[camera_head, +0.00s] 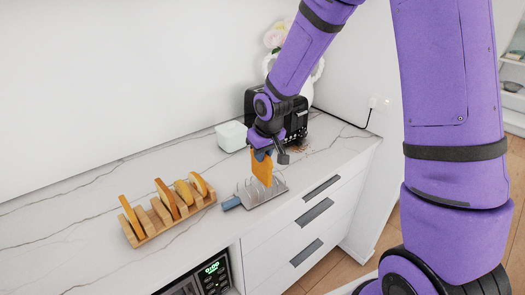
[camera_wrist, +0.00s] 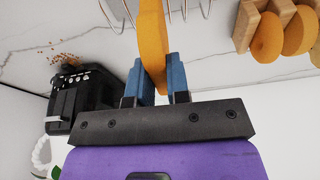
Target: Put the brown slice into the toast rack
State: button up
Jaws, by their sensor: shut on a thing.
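My gripper (camera_head: 262,153) is shut on an orange-brown bread slice (camera_head: 261,170). The slice hangs upright below the fingers, and it also shows between the blue fingertips in the wrist view (camera_wrist: 153,40). Directly below it on the counter is a metal wire toast rack (camera_head: 272,193) with a flat base and a blue handle (camera_head: 231,204). The slice's lower end overlaps the wires in the head view; I cannot tell whether it sits between them. Wire loops of this rack (camera_wrist: 111,14) show at the top of the wrist view.
A wooden slotted rack (camera_head: 150,226) with several slices stands to the left. A black toaster (camera_head: 295,125) with crumbs beside it, a white box (camera_head: 231,136) and a white vase of flowers (camera_head: 318,72) are behind. The counter's front edge runs close to the wire rack.

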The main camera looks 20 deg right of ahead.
aim_at(263, 165)
jog(key=shift+f, duration=2.15)
jog(key=o, duration=0.8)
jog(key=shift+c, duration=0.2)
jog(key=v, duration=1.1)
jog(key=s+d+r+m+t+h, duration=0.1)
jog(key=s+d+r, duration=0.2)
jog(key=s+r, duration=0.8)
jog(key=s+d+r+m, duration=0.1)
jog(key=s+r, duration=0.3)
jog(key=s, duration=0.3)
jog(key=s+d+r+t, duration=0.1)
jog(key=s+d+r, duration=0.1)
jog(key=s, duration=0.6)
jog(key=shift+r+m, duration=0.4)
jog(key=shift+r, duration=0.45)
